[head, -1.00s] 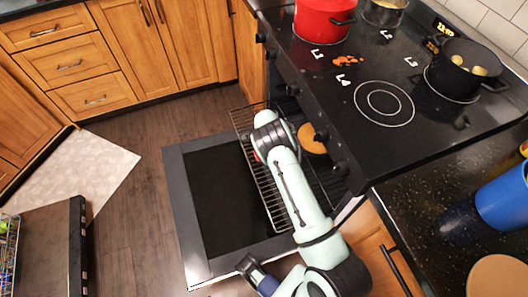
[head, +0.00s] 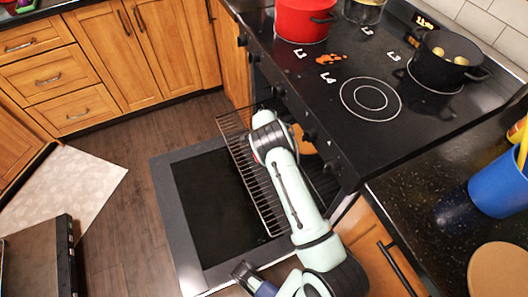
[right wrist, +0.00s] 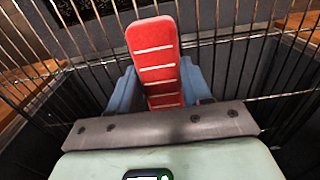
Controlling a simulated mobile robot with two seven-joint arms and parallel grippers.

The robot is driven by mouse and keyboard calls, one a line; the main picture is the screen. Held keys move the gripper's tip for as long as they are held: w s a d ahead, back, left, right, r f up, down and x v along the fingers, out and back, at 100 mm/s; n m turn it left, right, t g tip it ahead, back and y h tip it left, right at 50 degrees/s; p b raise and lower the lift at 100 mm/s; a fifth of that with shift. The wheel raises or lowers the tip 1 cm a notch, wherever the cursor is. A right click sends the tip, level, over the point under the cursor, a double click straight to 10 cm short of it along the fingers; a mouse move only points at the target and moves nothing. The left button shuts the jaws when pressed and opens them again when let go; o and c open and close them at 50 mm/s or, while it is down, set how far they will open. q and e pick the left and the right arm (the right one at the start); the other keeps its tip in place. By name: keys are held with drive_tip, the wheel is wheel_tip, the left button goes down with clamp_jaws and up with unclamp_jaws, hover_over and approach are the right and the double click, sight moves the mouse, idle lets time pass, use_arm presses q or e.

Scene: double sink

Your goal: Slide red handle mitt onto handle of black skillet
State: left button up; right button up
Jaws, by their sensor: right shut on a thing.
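The red handle mitt (right wrist: 154,60), with pale stripes, is between the blue fingers of my right gripper (right wrist: 162,88) in the right wrist view. The gripper is shut on it, above a wire rack. In the head view my right arm reaches over the oven rack (head: 247,165), and its wrist hides the fingers and mitt. No black skillet or handle shows clearly. A round orange-brown thing (head: 303,141) lies partly hidden in the oven; I cannot tell if it is in a skillet. A dark and blue part, apparently my left gripper (head: 252,277), is cut off at the bottom edge.
The oven door (head: 192,210) is folded down with the rack pulled out over it. The black stovetop (head: 330,125) holds a red pot (head: 303,20) and a black pot (head: 430,70). A blue container (head: 495,190) stands on the right counter.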

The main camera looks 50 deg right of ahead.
drive_tip(key=shift+d, duration=0.1)
drive_tip(key=o, duration=1.3)
drive_tip(key=shift+o, duration=0.2)
